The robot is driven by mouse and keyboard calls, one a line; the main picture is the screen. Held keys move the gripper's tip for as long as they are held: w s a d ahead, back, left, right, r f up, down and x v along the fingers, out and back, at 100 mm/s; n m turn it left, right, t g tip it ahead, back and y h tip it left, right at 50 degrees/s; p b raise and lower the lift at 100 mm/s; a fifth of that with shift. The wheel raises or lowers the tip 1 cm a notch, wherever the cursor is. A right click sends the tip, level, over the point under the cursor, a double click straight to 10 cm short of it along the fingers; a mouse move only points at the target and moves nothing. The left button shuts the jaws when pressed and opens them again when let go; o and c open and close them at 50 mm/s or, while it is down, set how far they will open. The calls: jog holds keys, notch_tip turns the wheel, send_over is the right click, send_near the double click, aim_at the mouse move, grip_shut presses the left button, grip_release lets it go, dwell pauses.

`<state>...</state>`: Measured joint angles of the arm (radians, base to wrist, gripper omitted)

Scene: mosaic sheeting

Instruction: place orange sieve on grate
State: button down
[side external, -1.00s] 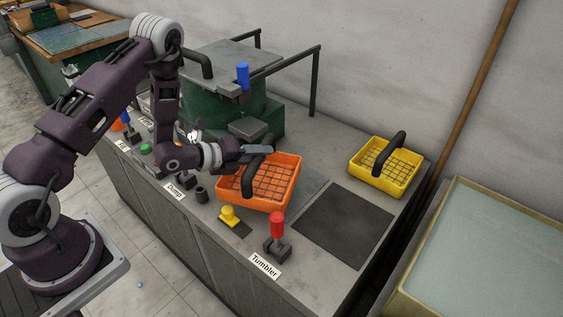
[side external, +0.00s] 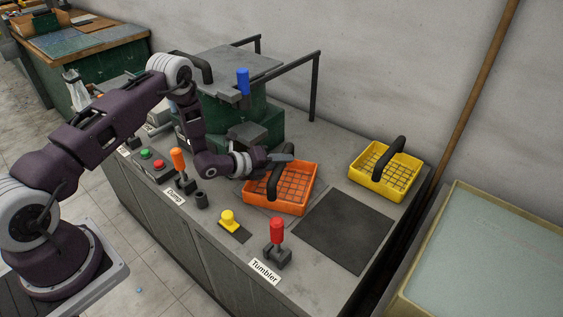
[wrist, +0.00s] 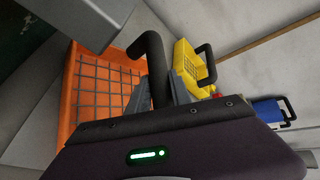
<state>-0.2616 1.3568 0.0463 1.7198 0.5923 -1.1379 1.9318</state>
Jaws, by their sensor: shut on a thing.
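The orange sieve (side external: 275,205) is a shallow box with a dark wire mesh and a black arched handle. It is left of and behind a dark flat square (side external: 345,232) in the worktop, which may be the grate. My gripper (side external: 280,160) is at the sieve's handle, and the wrist view shows its fingers (wrist: 160,92) shut on the black handle. In the wrist view the orange sieve (wrist: 68,100) hangs off to the left of the fingers. I cannot tell whether its base touches the worktop.
A yellow sieve (side external: 371,184) sits at the back right. The green machine (side external: 250,112) with black rails stands behind my gripper. A yellow button (side external: 229,219) and a red Tumbler lever (side external: 277,232) are at the front. The dark square is clear.

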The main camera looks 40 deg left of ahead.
jog(key=shift+f, duration=0.1)
jog(key=c, duration=1.2)
grip_release()
jog(key=shift+o, duration=0.2)
